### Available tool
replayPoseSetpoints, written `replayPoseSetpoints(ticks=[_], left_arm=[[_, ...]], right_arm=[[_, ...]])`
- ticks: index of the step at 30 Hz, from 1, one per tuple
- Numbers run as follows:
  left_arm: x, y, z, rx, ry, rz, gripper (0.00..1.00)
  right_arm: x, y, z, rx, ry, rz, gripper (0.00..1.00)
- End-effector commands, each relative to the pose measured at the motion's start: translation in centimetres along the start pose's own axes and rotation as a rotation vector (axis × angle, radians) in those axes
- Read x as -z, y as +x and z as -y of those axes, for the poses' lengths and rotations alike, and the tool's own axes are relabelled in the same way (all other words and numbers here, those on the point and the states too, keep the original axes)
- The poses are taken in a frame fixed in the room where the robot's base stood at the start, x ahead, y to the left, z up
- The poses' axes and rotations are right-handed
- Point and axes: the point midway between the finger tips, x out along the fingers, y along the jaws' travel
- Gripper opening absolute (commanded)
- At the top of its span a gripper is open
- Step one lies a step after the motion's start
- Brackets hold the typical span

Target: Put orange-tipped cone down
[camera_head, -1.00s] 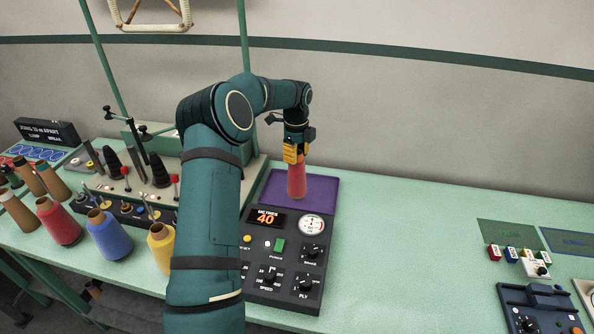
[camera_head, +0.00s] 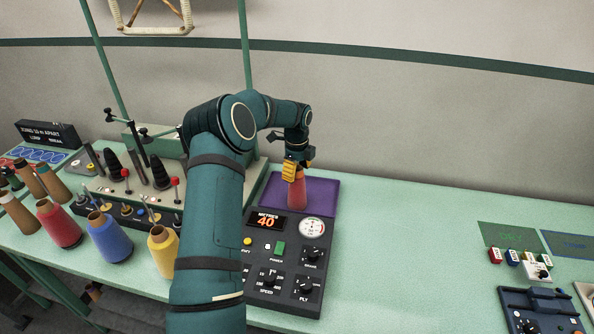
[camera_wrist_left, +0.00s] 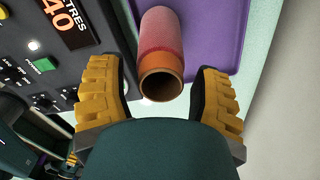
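The orange-tipped cone (camera_head: 298,192), with a pinkish-red body, stands upright on the purple mat (camera_head: 324,188) behind the black control box. Its open orange-brown end shows in the left wrist view (camera_wrist_left: 161,79). My left gripper (camera_head: 291,171) is at the cone's top. In the left wrist view the yellow fingers (camera_wrist_left: 160,98) are spread, one on each side of the tip, with a visible gap to each. My right gripper is in neither view.
The control box (camera_head: 268,248), with a display reading 40, stands directly in front of the mat. Red, blue (camera_head: 109,238) and yellow (camera_head: 162,246) cones stand at the left, near my arm. The green table (camera_head: 410,250) is clear to the right of the box.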

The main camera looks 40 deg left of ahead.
Motion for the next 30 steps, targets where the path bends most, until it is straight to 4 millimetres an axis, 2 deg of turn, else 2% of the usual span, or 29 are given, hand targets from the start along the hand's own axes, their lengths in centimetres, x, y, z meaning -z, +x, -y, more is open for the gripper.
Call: replayPoseSetpoints(ticks=[8, 11, 18, 24, 30], left_arm=[[0.0, -0.7, 0.0, 0.001, 0.0, 0.001, 0.64], [-0.1, -2.0, 0.1, 0.004, -0.001, 0.002, 0.64], [0.0, -6.9, 0.1, 0.005, 0.001, 0.001, 0.64], [0.0, -10.3, 0.1, 0.002, 0.0, 0.001, 0.64], [0.1, -12.0, 0.0, 0.0, 0.001, -0.001, 0.64]], right_arm=[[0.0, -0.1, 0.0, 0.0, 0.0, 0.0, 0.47], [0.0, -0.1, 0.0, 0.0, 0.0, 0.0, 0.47], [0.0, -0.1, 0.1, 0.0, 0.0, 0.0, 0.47], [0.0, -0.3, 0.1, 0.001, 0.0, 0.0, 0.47], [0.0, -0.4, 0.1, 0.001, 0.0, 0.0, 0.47]])
